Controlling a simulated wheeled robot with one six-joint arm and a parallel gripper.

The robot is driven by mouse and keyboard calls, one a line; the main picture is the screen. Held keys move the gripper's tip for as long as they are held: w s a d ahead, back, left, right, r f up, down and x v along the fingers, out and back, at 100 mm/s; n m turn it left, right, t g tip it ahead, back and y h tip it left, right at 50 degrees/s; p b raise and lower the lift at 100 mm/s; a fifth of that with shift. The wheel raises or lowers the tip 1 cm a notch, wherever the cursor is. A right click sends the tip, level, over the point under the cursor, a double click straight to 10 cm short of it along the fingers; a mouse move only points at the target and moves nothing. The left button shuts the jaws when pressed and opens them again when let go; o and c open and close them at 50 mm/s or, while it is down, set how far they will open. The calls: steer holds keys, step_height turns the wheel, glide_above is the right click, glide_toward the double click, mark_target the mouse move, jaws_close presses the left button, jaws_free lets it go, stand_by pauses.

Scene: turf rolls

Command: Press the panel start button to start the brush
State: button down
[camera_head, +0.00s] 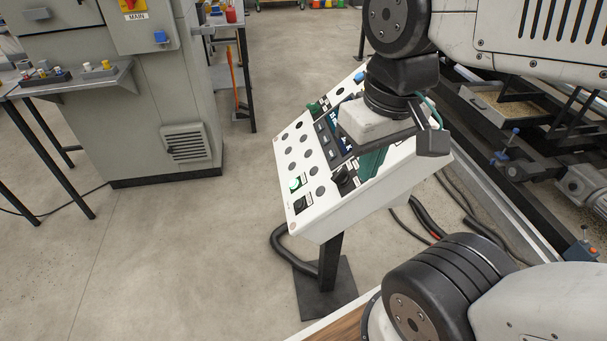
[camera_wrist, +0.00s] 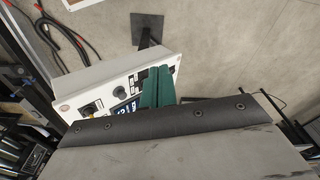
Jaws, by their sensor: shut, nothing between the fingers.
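The panel (camera_head: 325,228) is a white sloped console on a black post, with a small display, dark knobs and rows of round dark spots. A lit green button (camera_head: 295,184) sits near its lower left corner, and its label is too small to read. My gripper (camera_head: 371,165) has green fingers, shut and empty, over the right part of the panel face, to the right of the green button and near a black knob (camera_head: 344,179). In the wrist view the shut fingers (camera_wrist: 157,88) hide part of the panel (camera_wrist: 88,75). I cannot tell whether they touch it.
A grey cabinet (camera_head: 150,100) with a red main switch stands at the left, beside a small shelf (camera_head: 75,82). Machinery with rails (camera_head: 500,130) lies to the right of the panel. A black hose (camera_head: 285,250) runs by the post. The floor left of the panel is clear.

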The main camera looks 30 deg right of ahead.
steer(key=n+t+h, duration=0.1)
steer(key=n+h, duration=1)
steer(key=n, duration=2)
glide_above(294, 184)
steer(key=s+a, duration=0.3)
step_height(294, 184, down, 13)
steer(key=w+a+f+n+t, duration=0.4)
steer(key=w+a+f+n, duration=0.1)
steer(key=n, duration=0.5)
steer(key=shift+w+a+f+h, duration=0.2)
steer(key=shift+a+f+h, duration=0.15)
steer(key=shift+f, duration=0.55)
steer(key=shift+s+d+f, duration=0.3)
steer(key=shift+d+f, duration=0.6)
steer(key=shift+f, duration=0.2)
steer(key=shift+s+d+f, duration=0.3)
steer(key=shift+d+f, duration=0.6)
steer(key=shift+f, duration=0.25)
steer(key=shift+s+d+f, duration=0.3)
steer(key=shift+d+f, duration=0.6)
steer(key=shift+f, duration=0.2)
steer(key=shift+f, duration=0.1)
